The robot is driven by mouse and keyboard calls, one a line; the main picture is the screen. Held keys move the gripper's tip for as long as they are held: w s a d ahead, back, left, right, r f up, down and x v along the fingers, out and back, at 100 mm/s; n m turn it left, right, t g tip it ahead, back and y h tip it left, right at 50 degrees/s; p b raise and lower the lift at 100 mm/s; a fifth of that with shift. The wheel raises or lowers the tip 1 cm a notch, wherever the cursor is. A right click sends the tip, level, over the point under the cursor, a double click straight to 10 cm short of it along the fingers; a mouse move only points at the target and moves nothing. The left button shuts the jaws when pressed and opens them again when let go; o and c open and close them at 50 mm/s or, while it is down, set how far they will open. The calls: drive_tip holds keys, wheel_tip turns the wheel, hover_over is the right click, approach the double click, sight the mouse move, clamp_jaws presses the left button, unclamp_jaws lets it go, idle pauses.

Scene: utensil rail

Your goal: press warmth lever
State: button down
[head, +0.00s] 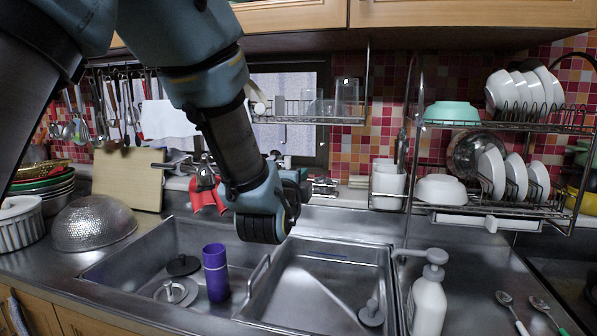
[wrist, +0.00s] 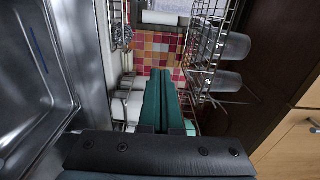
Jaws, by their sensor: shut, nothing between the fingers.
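A metal tap (head: 203,173) stands behind the sink in the head view, with a red cloth-like piece (head: 207,197) hanging at it. A spout or handle reaches left from the tap; I cannot tell which part is the warmth lever. My gripper's green fingers (wrist: 161,74) are shut together and empty in the wrist view, pointing toward the tiled wall. In the head view my wrist is over the back of the sink, to the right of the tap, and hides my fingertips. No tap lever shows clearly in the wrist view.
The double sink (head: 318,287) holds a purple cup (head: 215,272). A white soap bottle (head: 428,302) stands to its right. A dish rack (head: 490,210) with bowls is further right. A wire shelf with glasses (wrist: 234,46) is close right of my fingers.

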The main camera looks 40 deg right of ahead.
drive_tip(key=w+d+p, duration=0.4)
drive_tip(key=w+p, duration=0.1)
drive_tip(key=w, duration=0.2)
drive_tip(key=shift+w+d, duration=0.2)
drive_tip(key=shift+w, duration=0.05)
idle(0.4)
drive_tip(key=shift+w+a+m+g+h+b, duration=0.15)
drive_tip(key=shift+a+m+g+h+b, duration=0.15)
drive_tip(key=shift+g+b, duration=0.15)
